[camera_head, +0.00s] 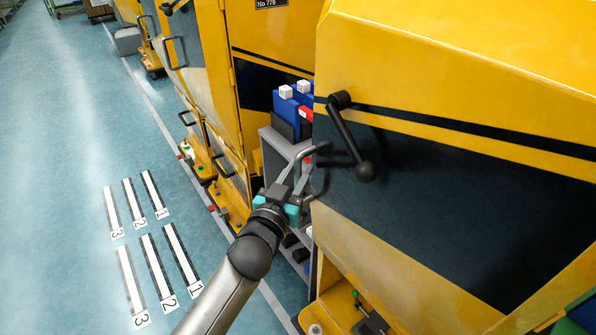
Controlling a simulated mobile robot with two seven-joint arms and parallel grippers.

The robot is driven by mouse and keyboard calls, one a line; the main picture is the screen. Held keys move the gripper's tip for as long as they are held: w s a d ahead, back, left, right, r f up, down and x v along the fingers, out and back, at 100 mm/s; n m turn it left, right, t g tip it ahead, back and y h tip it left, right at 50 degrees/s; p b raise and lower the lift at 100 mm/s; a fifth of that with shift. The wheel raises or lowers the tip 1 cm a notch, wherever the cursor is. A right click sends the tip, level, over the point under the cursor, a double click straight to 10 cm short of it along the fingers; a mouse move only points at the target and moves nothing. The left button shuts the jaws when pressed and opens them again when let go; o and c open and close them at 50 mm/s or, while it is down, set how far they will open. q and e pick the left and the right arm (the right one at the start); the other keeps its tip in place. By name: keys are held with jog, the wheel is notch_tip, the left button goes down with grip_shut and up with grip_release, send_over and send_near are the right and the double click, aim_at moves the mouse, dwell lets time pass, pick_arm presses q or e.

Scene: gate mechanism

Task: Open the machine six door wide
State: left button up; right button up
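A large yellow machine (455,60) with a dark band fills the right side; no number six shows on it. Its front panel (450,190) carries a black lever with a ball end (352,140). My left gripper (310,183) is at the left edge of this panel, beside a dark curved bar that looks like a loop handle (324,178). The grey fingers overlap the bar in this view. I cannot tell whether they touch it or have closed on it. My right gripper is out of view.
A grey shelf (275,145) with blue boxes (290,108) stands between this machine and another yellow machine (215,60), which has loop handles. Open blue floor (60,170) lies at left, with numbered floor strips (150,235).

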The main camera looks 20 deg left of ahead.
pick_arm(q)
grip_shut()
dwell(1.4)
